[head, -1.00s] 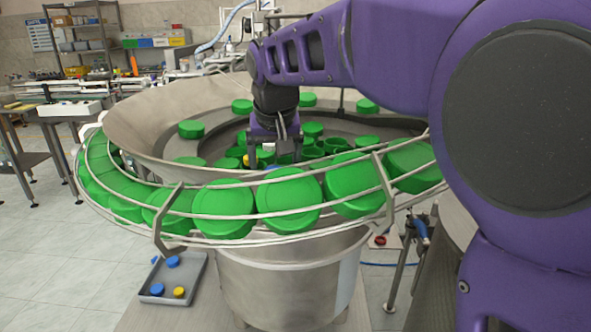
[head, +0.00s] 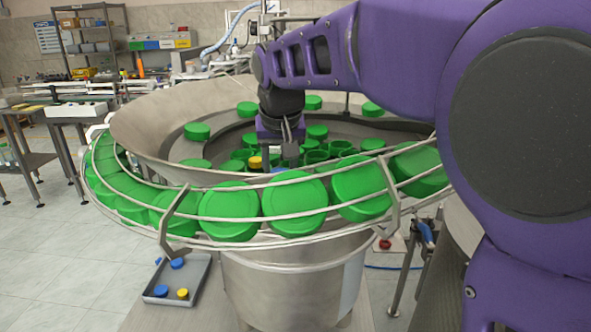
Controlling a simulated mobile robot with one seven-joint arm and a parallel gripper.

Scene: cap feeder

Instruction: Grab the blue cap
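In the head view, my gripper (head: 278,158) points down inside the bowl of the feeder, among green caps. A sliver of blue (head: 279,170) shows just under the fingers, behind the rail of the chute; most of it is hidden, and I cannot tell whether the fingers touch it. A yellow cap (head: 255,162) lies just left of the fingers. The gap between the fingers is too small and too covered to read. Two other blue caps lie in a grey tray (head: 199,289) below the feeder: one at the back (head: 177,263) and one at the front left (head: 160,291).
The metal bowl (head: 150,135) has a raised wall around the gripper. A wire-railed chute of large green caps (head: 228,210) curves across the front of it. Several smaller green caps (head: 197,131) lie inside. A second yellow cap (head: 183,293) is in the tray.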

